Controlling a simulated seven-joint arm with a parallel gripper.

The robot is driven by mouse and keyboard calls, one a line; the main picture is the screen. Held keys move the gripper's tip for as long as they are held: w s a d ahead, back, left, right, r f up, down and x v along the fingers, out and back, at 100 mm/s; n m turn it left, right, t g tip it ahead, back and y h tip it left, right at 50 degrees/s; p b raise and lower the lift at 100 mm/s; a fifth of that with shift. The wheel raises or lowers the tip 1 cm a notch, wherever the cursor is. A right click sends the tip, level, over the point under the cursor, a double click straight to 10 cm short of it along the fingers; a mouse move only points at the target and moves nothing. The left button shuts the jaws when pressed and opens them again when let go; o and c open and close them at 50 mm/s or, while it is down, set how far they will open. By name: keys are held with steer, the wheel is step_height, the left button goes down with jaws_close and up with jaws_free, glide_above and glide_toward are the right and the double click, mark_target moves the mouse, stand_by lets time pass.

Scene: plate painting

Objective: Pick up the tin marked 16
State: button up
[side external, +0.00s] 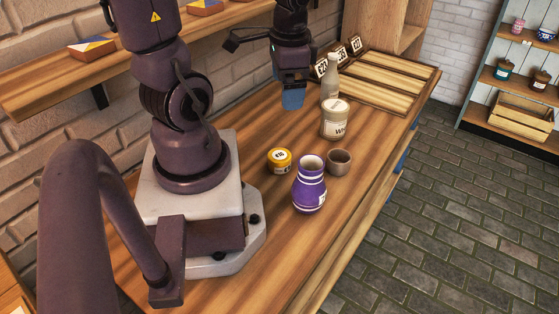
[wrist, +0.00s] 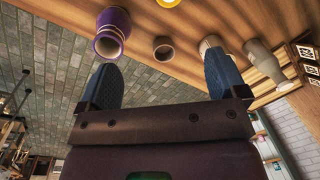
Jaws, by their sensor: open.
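A small yellow tin (side external: 279,160) with a white label stands on the wooden table in front of my arm's base. Its label is small, and I cannot read the number surely. Only a yellow edge of the tin (wrist: 169,2) shows at the top of the wrist view. My gripper (side external: 293,98) is above the table, farther back than the tin and apart from it. In the wrist view my gripper (wrist: 160,78) has its two blue fingers spread wide, with nothing between them.
A purple vase (side external: 309,188) and a brown cup (side external: 339,162) stand close right of the tin. A white jar (side external: 336,122) and a pale bottle (side external: 330,84) stand behind them. A wooden tray (side external: 432,75) with number cards lies at the back. Table left of the jar is clear.

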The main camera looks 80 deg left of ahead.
step_height(320, 180, down, 6)
steer(key=s+a+m+g+h, duration=0.1)
steer(key=s+a+m, duration=0.1)
steer(key=m, duration=0.3)
steer(key=m+t, duration=0.1)
steer(key=m, duration=1.1)
glide_toward(280, 155)
steer(key=shift+s+d+f, duration=0.1)
steer(key=shift+d+f, duration=0.05)
steer(key=shift+f, duration=1.2)
steer(key=shift+s+d+f, duration=0.1)
steer(key=shift+d+f, duration=0.05)
steer(key=shift+f, duration=1.25)
steer(key=shift+a+f, duration=0.2)
steer(key=shift+f, duration=1.15)
steer(key=shift+a+f, duration=0.25)
steer(key=shift+f, duration=1.1)
steer(key=c, duration=1.1)
steer(key=shift+w+r, duration=0.1)
steer(key=shift+r, duration=0.05)
